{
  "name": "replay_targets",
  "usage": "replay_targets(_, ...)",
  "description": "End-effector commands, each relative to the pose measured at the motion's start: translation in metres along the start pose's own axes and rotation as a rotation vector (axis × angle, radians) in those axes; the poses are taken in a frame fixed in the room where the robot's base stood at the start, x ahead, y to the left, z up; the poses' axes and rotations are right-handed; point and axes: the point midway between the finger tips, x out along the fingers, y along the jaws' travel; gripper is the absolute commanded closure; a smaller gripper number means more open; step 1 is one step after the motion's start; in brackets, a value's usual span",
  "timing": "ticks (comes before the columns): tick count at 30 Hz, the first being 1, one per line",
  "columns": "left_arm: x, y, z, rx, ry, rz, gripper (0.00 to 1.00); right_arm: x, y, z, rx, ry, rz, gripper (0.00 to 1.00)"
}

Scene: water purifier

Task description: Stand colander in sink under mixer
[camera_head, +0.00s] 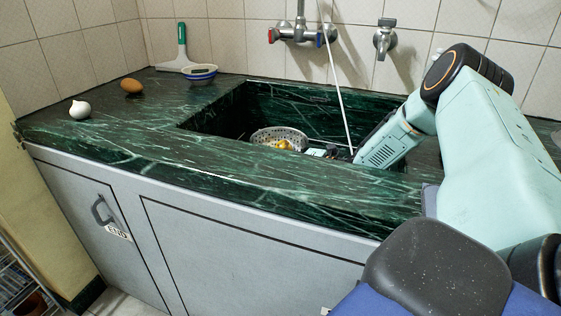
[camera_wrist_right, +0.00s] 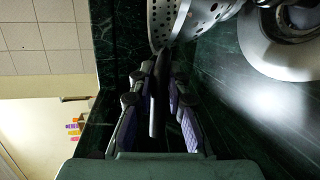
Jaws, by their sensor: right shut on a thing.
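The metal colander (camera_head: 279,136), with round holes, is inside the green marble sink (camera_head: 215,111). Something orange-yellow (camera_head: 284,145) shows inside it. My right gripper (camera_head: 325,152) reaches down into the sink from the right, just right of the colander. In the right wrist view, the gripper (camera_wrist_right: 157,92) is shut on the colander's dark handle, and the perforated bowl (camera_wrist_right: 162,22) shows beyond the fingers. The front sink edge hides the colander's lower part, so I cannot tell whether it touches the bottom. The mixer (camera_head: 301,33) is on the wall behind the sink. My left gripper is not in view.
A second tap (camera_head: 385,38) is on the wall to the right. A white egg-like thing (camera_head: 80,109), a brown egg (camera_head: 131,86), a small bowl (camera_head: 200,72) and a squeegee (camera_head: 181,48) are on the left counter. The front counter strip is clear. A round grey fitting (camera_wrist_right: 292,50) shows beside the colander.

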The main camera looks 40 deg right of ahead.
Motion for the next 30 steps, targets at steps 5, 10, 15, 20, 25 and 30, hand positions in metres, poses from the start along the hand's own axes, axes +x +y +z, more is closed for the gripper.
replay_targets(5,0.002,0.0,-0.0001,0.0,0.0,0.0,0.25,0.0008,-0.0014,0.0002,-0.002,0.0,0.003,1.0)
replay_targets(10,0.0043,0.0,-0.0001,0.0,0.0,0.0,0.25,0.0013,-0.0045,0.0,-0.002,0.0,0.003,1.0)
replay_targets(15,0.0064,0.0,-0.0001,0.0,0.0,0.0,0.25,0.0018,-0.0075,-0.0003,-0.002,0.0,0.002,1.0)
replay_targets(20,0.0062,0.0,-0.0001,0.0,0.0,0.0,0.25,0.0018,-0.0075,-0.0003,-0.002,0.0,0.002,0.76)
replay_targets(25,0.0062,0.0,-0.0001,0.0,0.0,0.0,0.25,0.0018,-0.0077,-0.0004,-0.001,0.0,0.001,0.61)
replay_targets(30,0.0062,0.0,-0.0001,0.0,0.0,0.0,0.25,0.0017,-0.0081,-0.0005,-0.001,0.0,0.001,0.58)
